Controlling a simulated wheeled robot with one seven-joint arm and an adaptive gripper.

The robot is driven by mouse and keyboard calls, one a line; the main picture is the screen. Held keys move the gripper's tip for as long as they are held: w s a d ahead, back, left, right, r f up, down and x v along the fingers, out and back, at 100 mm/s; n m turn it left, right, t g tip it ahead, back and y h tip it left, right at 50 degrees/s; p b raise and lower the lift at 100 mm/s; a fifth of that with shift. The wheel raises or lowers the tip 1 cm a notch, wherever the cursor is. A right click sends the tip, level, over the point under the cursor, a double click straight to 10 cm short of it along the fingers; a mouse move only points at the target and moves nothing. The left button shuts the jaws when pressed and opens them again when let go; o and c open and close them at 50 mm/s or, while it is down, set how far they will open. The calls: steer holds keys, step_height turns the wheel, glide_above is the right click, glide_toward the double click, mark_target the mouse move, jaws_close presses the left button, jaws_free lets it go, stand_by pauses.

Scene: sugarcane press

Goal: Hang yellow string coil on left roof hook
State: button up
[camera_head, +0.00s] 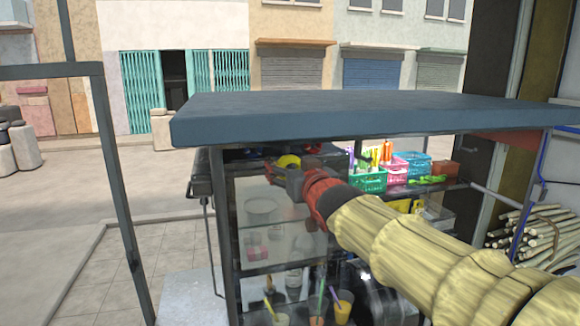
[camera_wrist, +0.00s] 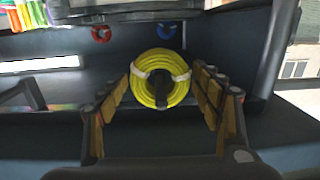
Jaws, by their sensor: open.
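The yellow string coil (camera_wrist: 177,70) has white bands and faces me in the wrist view, with a dark peg-like piece (camera_wrist: 160,88) through or in front of its middle. It also shows as a small yellow patch (camera_head: 288,161) in the head view, under the left part of the stall's blue-grey roof (camera_head: 350,115). My gripper (camera_wrist: 167,85) is open, with its fingers on either side of the coil and apparent gaps between. In the head view my gripper (camera_head: 291,180) partly covers the coil. I cannot tell whether the peg-like piece is the left roof hook or whether it bears the coil.
A red ring (camera_wrist: 101,33) and a blue ring (camera_wrist: 166,31) show beyond the coil. A counter at the right holds a green basket (camera_head: 368,181), a blue basket (camera_head: 413,163) and bright bottles. A dark post (camera_head: 219,240) stands left of my arm; cups stand low in the case.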

steer(key=shift+o, duration=0.5)
steer(key=shift+s, duration=0.1)
steer(key=f+v, duration=0.1)
steer(key=v, duration=1)
steer(key=s+d+f+g+h+b, duration=0.1)
steer(key=s+d+f+g+h, duration=0.2)
steer(key=f, duration=0.7)
steer(key=s+d+f+g+h+b, duration=0.1)
steer(key=s+d+f+g, duration=0.3)
steer(key=f, duration=0.6)
steer(key=s+d+f+m+g+b, duration=0.1)
steer(key=s+d+f+b, duration=0.2)
steer(key=s+f+b, duration=0.3)
steer(key=s+d+f+m+g+h+b, duration=0.1)
steer(key=s+d+f+b, duration=0.2)
steer(key=f, duration=1.1)
steer(key=s+d+f+m+g+b, duration=0.1)
steer(key=s+d+f+g+b, duration=0.1)
steer(key=s+f+b, duration=0.7)
steer(key=s+d+f, duration=0.1)
steer(key=s+f, duration=0.1)
steer(key=s, duration=0.2)
steer(key=shift+d+m+b, duration=0.25)
steer(key=shift+m+b, duration=0.05)
steer(key=shift+b, duration=0.05)
steer(key=shift+c, duration=1.2)
